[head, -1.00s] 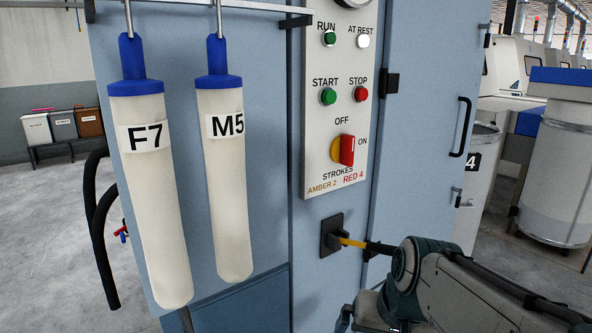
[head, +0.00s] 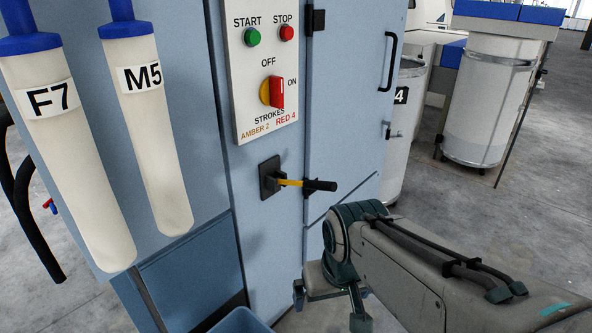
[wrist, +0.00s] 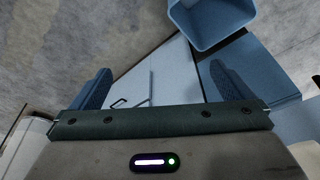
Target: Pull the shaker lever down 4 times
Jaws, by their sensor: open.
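The shaker lever has a yellow shaft (head: 291,183) and a black grip (head: 320,186). It sticks out nearly level from a dark plate (head: 269,176) on the blue cabinet's front. My gripper (head: 330,303) is below the lever grip in the head view, apart from it, partly hidden by my arm. In the wrist view my gripper (wrist: 160,75) shows two blue fingers spread wide with nothing between them. I cannot make out the lever in the wrist view.
The control panel (head: 259,55) above the lever reads "AMBER 2, RED 4" under STROKES. Two filter sleeves, F7 (head: 75,160) and M5 (head: 155,140), hang at left. A blue bin (head: 240,322) stands below, also in the wrist view (wrist: 210,25).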

